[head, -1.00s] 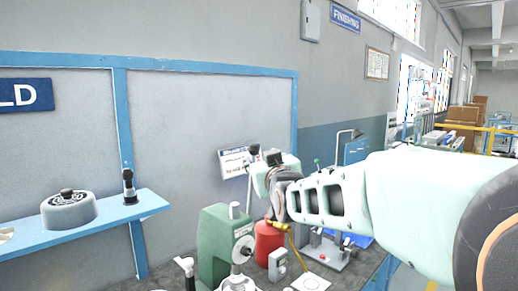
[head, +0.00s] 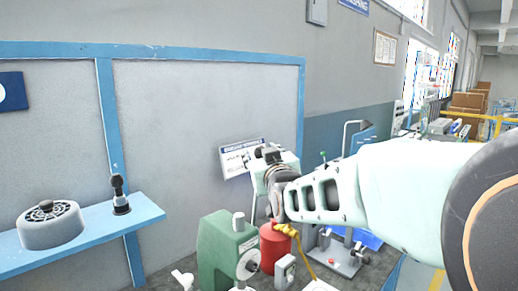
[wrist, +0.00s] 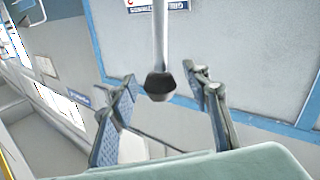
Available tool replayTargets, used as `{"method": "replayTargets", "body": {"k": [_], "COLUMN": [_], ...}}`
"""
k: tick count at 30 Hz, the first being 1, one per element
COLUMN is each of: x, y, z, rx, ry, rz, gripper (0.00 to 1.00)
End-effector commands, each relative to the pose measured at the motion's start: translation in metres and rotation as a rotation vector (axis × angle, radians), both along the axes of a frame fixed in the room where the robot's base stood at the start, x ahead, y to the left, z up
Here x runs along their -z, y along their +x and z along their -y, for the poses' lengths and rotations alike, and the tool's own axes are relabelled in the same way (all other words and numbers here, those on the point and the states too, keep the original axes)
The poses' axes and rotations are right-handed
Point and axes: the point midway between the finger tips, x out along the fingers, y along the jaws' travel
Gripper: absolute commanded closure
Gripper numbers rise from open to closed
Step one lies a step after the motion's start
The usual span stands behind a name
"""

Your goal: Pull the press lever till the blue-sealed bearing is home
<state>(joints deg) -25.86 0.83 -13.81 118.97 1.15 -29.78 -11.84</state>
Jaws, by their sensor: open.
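The green press (head: 222,252) stands on the bench at the bottom of the head view, its lower part cut off. A grey lever rod with a black knob (wrist: 160,87) shows in the wrist view. The knob lies between the two spread fingers of my gripper (wrist: 160,76), with a gap on each side. In the head view my gripper (head: 266,160) is above and a little right of the press, and it hides the knob. The blue-sealed bearing cannot be made out.
A red canister (head: 273,249) and a small grey box (head: 285,271) stand right of the press. A blue shelf (head: 150,210) at left carries a grey round housing (head: 50,226) and a black-topped tool (head: 119,195). A white sign (head: 235,163) is on the panel behind.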

Motion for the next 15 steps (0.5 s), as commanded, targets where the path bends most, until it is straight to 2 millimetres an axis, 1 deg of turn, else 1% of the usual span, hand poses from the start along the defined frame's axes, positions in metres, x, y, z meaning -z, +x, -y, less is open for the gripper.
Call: {"method": "replayTargets", "body": {"k": [11,15], "x": [0.0004,0.0003], "y": [-0.0003,-0.0003], "z": [-0.0001,-0.0001], "rx": [0.0,0.0], "ry": [0.0,0.0], "rz": [0.0,0.0], "gripper": [0.56,0.72]}}
